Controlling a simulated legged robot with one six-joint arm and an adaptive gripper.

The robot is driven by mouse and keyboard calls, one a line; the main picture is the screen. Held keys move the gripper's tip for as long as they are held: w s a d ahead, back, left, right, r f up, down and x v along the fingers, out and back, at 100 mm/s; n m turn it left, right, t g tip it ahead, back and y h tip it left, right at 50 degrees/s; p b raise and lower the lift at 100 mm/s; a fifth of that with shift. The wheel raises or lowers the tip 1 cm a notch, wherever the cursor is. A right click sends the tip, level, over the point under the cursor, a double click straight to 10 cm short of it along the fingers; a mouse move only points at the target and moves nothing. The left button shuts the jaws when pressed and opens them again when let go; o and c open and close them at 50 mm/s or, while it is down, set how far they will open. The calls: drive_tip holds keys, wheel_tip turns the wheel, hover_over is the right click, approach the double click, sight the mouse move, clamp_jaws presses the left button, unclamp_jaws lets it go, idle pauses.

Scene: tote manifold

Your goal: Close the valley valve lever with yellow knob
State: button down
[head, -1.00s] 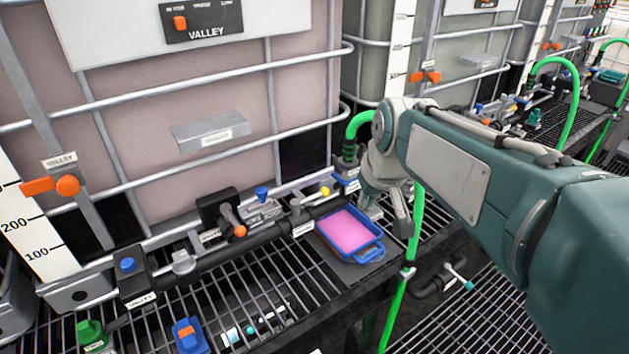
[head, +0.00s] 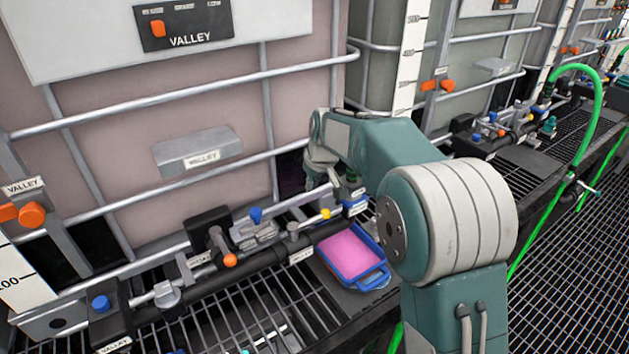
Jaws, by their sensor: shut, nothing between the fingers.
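The valley valve lever (head: 309,221) has a small yellow knob (head: 325,213) at its right end. It sits on the black pipe manifold in front of the tank labelled VALLEY and slants up to the right, nearly along the pipe. My gripper (head: 327,182) is behind and above the yellow knob, near the tank's lower right corner, apart from the lever. It is shut and empty. Its fingertips are small and partly hidden by the arm and the fittings there.
A blue tray (head: 374,278) with pink contents sits right of the lever on the grating. An orange-knobbed lever (head: 230,259) and a blue knob (head: 256,215) stand to the left. Tank cage bars (head: 190,225) run close behind. A green hose (head: 540,225) hangs at the right.

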sight(321, 216)
drive_tip(key=shift+s+d+f, duration=0.15)
drive_tip(key=shift+s+f, duration=0.1)
drive_tip(key=shift+f, duration=0.75)
drive_tip(key=shift+s+d+f, duration=0.15)
drive_tip(key=shift+s+f, duration=0.15)
drive_tip(key=shift+f, duration=0.75)
drive_tip(key=shift+s+d+f, duration=0.15)
drive_tip(key=shift+s+f, duration=0.1)
drive_tip(key=shift+f, duration=0.75)
drive_tip(key=shift+s+d+m, duration=0.2)
drive_tip(key=shift+s+m, duration=0.05)
drive_tip(key=shift+m, duration=0.25)
drive_tip(key=s+m, duration=0.1)
drive_tip(key=d+m+h, duration=0.1)
drive_tip(key=m, duration=0.1)
drive_tip(key=shift+s, duration=0.4)
drive_tip(key=s+a+m+h, duration=0.1)
drive_tip(key=s+m+h, duration=0.3)
drive_tip(key=s+m, duration=0.4)
drive_tip(key=shift+s+m+g, duration=0.3)
drive_tip(key=shift+m+g, duration=0.1)
drive_tip(key=shift+m, duration=2)
drive_tip(key=shift+a, duration=0.15)
